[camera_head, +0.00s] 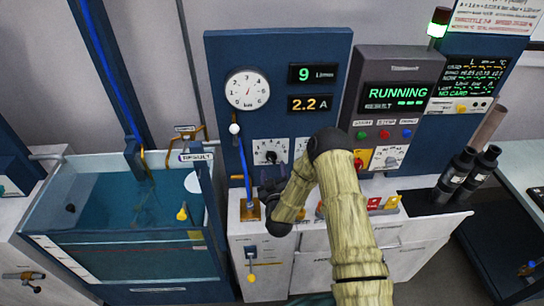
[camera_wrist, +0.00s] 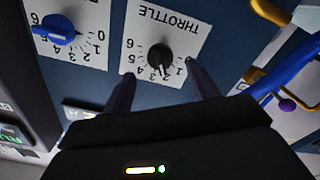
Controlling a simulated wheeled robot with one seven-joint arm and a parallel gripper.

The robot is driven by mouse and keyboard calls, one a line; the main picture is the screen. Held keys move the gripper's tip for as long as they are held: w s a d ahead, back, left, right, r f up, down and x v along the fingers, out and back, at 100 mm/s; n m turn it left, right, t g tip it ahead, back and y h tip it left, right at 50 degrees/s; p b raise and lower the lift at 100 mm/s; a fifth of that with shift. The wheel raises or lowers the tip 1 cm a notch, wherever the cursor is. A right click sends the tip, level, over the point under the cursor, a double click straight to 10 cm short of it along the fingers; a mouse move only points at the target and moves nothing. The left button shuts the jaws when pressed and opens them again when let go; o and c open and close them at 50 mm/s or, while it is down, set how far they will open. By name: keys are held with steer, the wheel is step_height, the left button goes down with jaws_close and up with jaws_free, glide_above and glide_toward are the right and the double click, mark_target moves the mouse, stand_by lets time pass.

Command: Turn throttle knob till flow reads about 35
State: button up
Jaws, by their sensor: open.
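The throttle knob (camera_wrist: 159,58) is black and sits on a white plate labelled THROTTLE, which appears upside down in the wrist view. The knob also shows in the head view (camera_head: 270,157), low on the blue panel. Its exact setting is hard to read. My gripper (camera_wrist: 163,86) is open, with one finger either side of the knob's line and the tips just short of it; I see no contact. In the head view my gripper (camera_head: 266,190) is dark and below the knob. The flow display (camera_head: 314,73) reads 9 in green.
A blue knob (camera_wrist: 58,30) on a second numbered plate sits beside the throttle plate. An amber display (camera_head: 310,104) reads 2.2 A, next to a round gauge (camera_head: 247,89). The control box (camera_head: 398,95) shows RUNNING. A blue pipe (camera_head: 243,172) stands left of the throttle plate; a water tank (camera_head: 120,215) is farther left.

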mark_target(272, 161)
steer(key=w+p, duration=0.2)
steer(key=w, duration=0.4)
steer(key=shift+w+a, duration=0.1)
steer(key=shift+w, duration=0.25)
steer(key=c, duration=1)
